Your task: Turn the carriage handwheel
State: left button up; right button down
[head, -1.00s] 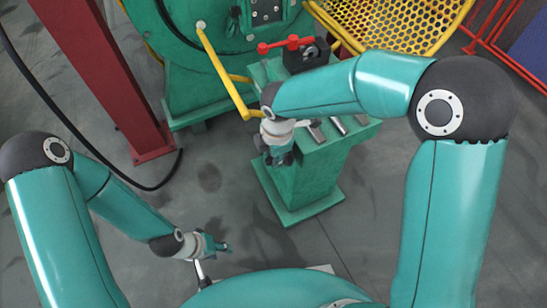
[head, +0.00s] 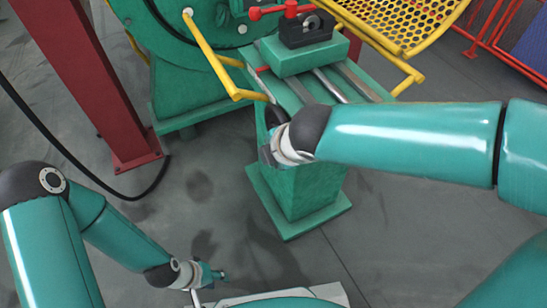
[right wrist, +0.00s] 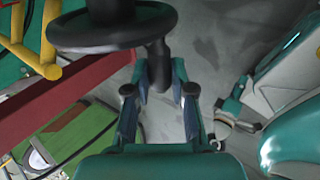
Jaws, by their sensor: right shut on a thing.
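The carriage handwheel is a dark round wheel (right wrist: 112,30) at the top of the right wrist view, with a dark handle (right wrist: 159,62) sticking out from its rim. My right gripper (right wrist: 161,88) is shut on that handle, one finger on each side. In the head view my right gripper (head: 267,153) is at the near end of the green machine bed, and only a dark sliver of the wheel (head: 274,114) shows; my wrist hides the rest. The green carriage (head: 305,58) sits on the bed rails. My left gripper (head: 219,274) hangs low at the lower left, apart from the machine, its fingers too small to judge.
A black block with a red lever (head: 290,9) stands on the carriage. Yellow bars (head: 212,55) and a yellow mesh guard (head: 405,20) flank the bed. A red post (head: 90,80) and black cable (head: 75,178) are at left. The floor between is clear.

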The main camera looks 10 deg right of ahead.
jog(key=shift+s+f, duration=0.1)
jog(key=shift+f, duration=0.05)
jog(key=c, duration=1)
grip_release()
jog(key=shift+r, duration=0.2)
jog(key=v, duration=1.1)
jog(key=shift+s+d+r, duration=0.15)
jog(key=shift+s+r, duration=0.05)
jog(key=shift+s, duration=0.05)
